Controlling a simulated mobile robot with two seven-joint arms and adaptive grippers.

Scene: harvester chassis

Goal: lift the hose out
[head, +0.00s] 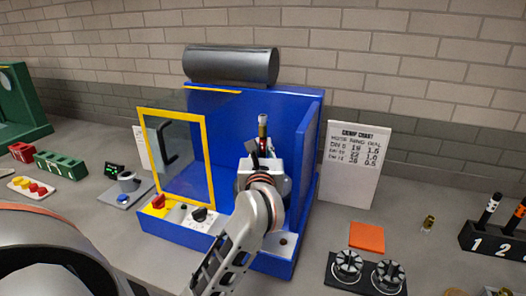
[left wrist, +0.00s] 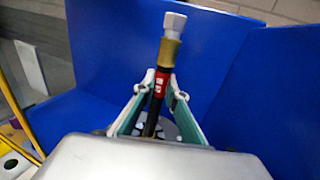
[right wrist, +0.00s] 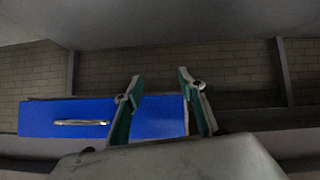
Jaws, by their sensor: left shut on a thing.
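The hose (left wrist: 157,92) is black with a red band, a brass-coloured sleeve and a pale end fitting. It stands nearly upright inside the blue crimping machine (head: 312,150); its top also shows in the head view (head: 263,128). My left gripper (left wrist: 163,84) is shut on the hose around the red band, below the brass sleeve. Pale and dark die segments (left wrist: 166,130) show around its lower part; whether the hose is still between them I cannot tell. My right gripper (right wrist: 160,88) is open and empty, away from the machine's work space.
The machine's clear door (head: 205,157) with its yellow frame stands at the left. A grey cylinder (head: 231,64) lies on top. A crimp chart (head: 355,165), an orange pad (head: 367,237), two round die sets (head: 347,262) and a numbered rack (head: 500,243) are at right.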

